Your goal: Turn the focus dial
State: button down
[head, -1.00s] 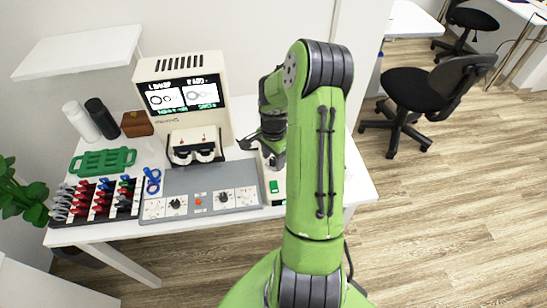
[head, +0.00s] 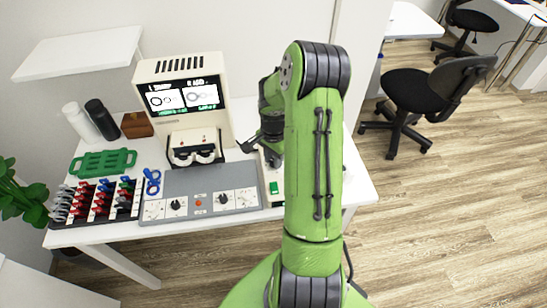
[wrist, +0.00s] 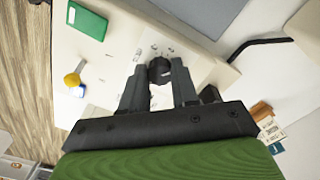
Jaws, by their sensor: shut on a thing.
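A black round dial (wrist: 159,67) sits on a pale marked plate on a cream box (wrist: 100,70) in the wrist view. My gripper (wrist: 160,82) is shut on the dial, with one finger on each side of it. The marks around the dial are too small to read. In the head view, the cream box (head: 273,200) stands at the right of the grey panel, and my arm hides the dial and most of the box. A cream machine (head: 185,70) behind the panel has a screen (head: 182,98) with ring figures in two white panes.
A green rectangle (wrist: 87,20) and a yellow knob (wrist: 72,80) are on or beside the box. The grey panel (head: 205,178) with knobs, a black bent rod (wrist: 262,42), a green tray (head: 103,163) and a lens rack (head: 98,200) share the table.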

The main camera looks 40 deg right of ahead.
jog(key=n, duration=0.4)
jog(key=shift+n+b, duration=0.3)
jog(key=shift+n, duration=1.3)
jog(key=c, duration=0.8)
grip_release()
jog(key=shift+c, duration=0.2)
notch_tip(320, 180, up, 16)
jog(key=p, duration=0.3)
jog(key=shift+f, duration=0.1)
